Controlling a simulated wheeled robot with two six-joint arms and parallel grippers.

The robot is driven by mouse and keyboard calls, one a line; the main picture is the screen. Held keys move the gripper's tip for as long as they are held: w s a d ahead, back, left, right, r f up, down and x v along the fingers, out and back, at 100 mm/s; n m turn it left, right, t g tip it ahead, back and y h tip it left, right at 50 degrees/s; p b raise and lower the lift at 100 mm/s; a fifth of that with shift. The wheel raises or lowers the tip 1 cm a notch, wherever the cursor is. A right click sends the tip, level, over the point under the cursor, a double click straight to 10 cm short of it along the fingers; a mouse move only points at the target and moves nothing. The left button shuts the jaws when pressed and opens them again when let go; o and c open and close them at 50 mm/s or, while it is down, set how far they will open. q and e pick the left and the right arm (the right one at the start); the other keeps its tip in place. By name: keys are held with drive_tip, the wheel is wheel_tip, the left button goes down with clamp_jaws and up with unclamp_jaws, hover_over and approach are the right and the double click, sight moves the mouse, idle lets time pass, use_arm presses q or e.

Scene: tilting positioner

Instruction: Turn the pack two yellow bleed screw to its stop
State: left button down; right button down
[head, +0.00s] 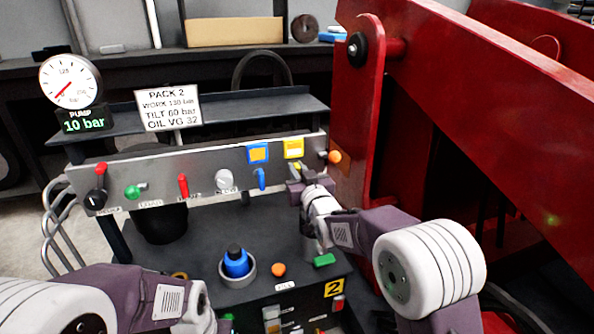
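The pack two panel (210,172) is a grey sloping plate with a row of valves and levers. A yellow tag (293,148) sits at its upper right. Just below it a small bit of the yellow bleed screw (297,166) shows, mostly hidden by my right gripper (301,178). The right gripper is at the screw, reaching in from the lower right. Its fingers are small and overlap the screw, so I cannot tell whether they grip it. My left arm shows at the lower left, but its gripper is not in view.
A blue tag (258,153) and blue lever (262,179) are left of the gripper; an orange knob (334,157) is close on its right. A red steel frame (450,90) fills the right side. The pump gauge (70,82) stands left, its display reading 10 bar.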

drive_tip(key=shift+m, duration=0.3)
drive_tip(key=m, duration=0.3)
drive_tip(key=shift+w+d+f+m, duration=0.1)
drive_tip(key=shift+d+m, duration=0.15)
drive_tip(key=shift+m, duration=0.15)
drive_tip(key=shift+w+d+f+m+p, duration=0.15)
drive_tip(key=shift+f+m+p, duration=0.1)
drive_tip(key=shift+m, duration=2)
drive_tip(key=shift+s+d+f+m+p, duration=0.1)
drive_tip(key=shift+d+f+m+p, duration=0.1)
drive_tip(key=shift+m, duration=2)
drive_tip(key=shift+w+d+f+m+p, duration=0.1)
drive_tip(key=shift+f+m+p, duration=0.15)
drive_tip(key=shift+m, duration=2)
drive_tip(key=c, duration=1.4)
unclamp_jaws()
drive_tip(key=shift+c, duration=0.2)
